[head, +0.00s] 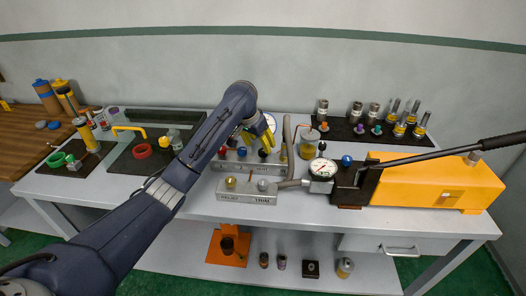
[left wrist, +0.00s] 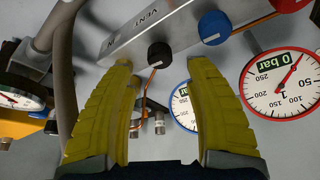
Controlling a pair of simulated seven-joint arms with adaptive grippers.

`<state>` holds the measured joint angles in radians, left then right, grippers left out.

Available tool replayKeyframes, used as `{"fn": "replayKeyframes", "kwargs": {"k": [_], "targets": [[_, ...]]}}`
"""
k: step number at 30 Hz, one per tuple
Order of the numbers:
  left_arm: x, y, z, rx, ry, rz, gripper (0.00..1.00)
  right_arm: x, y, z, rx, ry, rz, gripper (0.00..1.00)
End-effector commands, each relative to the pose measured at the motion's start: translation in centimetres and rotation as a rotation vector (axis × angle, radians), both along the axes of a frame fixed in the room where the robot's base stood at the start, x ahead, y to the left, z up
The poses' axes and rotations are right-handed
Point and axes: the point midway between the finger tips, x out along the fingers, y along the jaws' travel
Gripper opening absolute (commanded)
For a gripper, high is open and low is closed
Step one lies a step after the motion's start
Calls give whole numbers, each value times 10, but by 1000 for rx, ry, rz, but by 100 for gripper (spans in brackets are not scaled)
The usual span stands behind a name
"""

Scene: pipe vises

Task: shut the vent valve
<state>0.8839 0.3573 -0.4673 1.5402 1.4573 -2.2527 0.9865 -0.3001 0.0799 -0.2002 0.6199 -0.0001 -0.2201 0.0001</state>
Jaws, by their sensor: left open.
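The vent valve's black knob (left wrist: 160,54) sits on a grey block (left wrist: 135,35) whose label reads VENT, upside down in the left wrist view. It has a pale pointer line. My left gripper (left wrist: 163,66) is open, its yellow fingers on either side of the knob in that view; I cannot tell whether they touch it. In the head view the left gripper (head: 268,145) comes down over the right part of the valve block (head: 236,166), partly hiding it. My right gripper is not in view.
A blue knob (left wrist: 215,27) sits beside the black one, with a red knob (head: 222,152) beyond. A gauge (left wrist: 284,83) reads 0 bar. In front stands the RELIEF/TRIM block (head: 246,197). A grey hose (head: 290,138) rises close to the gripper's right. An orange pump (head: 440,188) stands right.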

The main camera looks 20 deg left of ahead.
Motion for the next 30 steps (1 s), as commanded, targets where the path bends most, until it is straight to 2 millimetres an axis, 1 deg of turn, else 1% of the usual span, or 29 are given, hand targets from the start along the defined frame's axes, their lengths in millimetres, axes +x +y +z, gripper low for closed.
{"fn": "replayKeyframes", "kwargs": {"k": [1,3,9,12,18,27,30], "targets": [[3,-2,-8,-3,3,1,54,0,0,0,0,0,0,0],[6,-3,-18,-3,3,1,54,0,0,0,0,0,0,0],[15,-5,-38,0,1,2,54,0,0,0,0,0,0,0],[17,-6,-44,-1,0,1,54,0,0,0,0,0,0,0],[20,-7,-50,-1,-1,0,54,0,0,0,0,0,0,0],[20,-7,-50,0,-1,0,55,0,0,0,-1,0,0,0],[20,-6,-50,0,-1,0,43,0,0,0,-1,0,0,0]]}}
